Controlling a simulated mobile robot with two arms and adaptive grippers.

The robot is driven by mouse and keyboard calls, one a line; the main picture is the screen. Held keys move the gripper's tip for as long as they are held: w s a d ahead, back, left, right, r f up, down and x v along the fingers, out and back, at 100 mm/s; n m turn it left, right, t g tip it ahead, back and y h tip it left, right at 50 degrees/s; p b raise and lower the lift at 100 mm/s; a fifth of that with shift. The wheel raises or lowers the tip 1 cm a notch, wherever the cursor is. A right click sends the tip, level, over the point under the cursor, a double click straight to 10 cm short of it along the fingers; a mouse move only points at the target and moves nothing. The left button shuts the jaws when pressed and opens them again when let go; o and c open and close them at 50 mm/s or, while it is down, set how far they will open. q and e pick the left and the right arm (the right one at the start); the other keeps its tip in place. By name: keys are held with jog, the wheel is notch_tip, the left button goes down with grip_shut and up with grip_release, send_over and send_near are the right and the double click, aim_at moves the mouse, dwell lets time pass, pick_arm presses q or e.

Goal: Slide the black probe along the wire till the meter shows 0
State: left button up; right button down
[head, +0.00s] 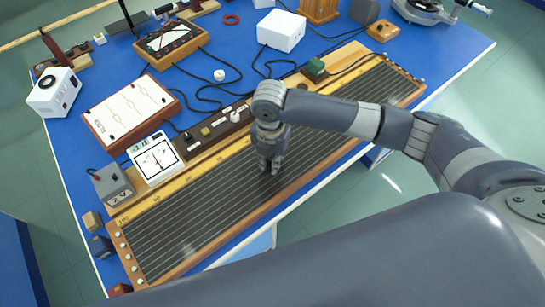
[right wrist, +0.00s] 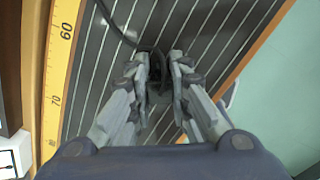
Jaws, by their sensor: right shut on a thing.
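The long wire board (head: 340,132) lies along the front of the blue bench, with several parallel wires and a yellow scale. My right gripper (head: 270,166) points down over the middle of the board. In the right wrist view my right gripper (right wrist: 160,68) is shut on the black probe (right wrist: 157,82), which is mostly hidden between the fingers. A dark cable loops by the fingertips. The scale (right wrist: 58,75) there shows 60 and 70 beside the gripper. The white meter (head: 154,160) stands left of the gripper; its reading is too small to tell. My left gripper is out of view.
A grey box (head: 113,184) stands left of the meter. A dark block with knobs (head: 217,128) and a green-topped piece (head: 315,68) sit behind the board. Black cables cross the bench. A white box (head: 281,30) stands farther back. The bench's front edge is close.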

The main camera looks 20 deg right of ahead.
jog(key=shift+s+a, duration=0.1)
jog(key=shift+a, duration=0.25)
jog(key=shift+s+a+p, duration=0.2)
jog(key=shift+a+p, duration=0.25)
jog(key=shift+a, duration=0.05)
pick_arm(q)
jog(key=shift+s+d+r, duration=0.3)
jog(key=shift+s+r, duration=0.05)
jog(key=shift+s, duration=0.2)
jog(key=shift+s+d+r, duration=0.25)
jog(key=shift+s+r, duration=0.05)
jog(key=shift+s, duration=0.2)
pick_arm(e)
jog(key=shift+s+a, duration=0.1)
jog(key=shift+a, duration=0.25)
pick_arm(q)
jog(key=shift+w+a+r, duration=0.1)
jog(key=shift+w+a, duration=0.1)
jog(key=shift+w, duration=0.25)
pick_arm(e)
jog(key=shift+a, duration=0.1)
pick_arm(q)
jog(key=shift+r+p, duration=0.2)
jog(key=shift+p, duration=0.3)
pick_arm(e)
jog(key=shift+s+f, duration=0.15)
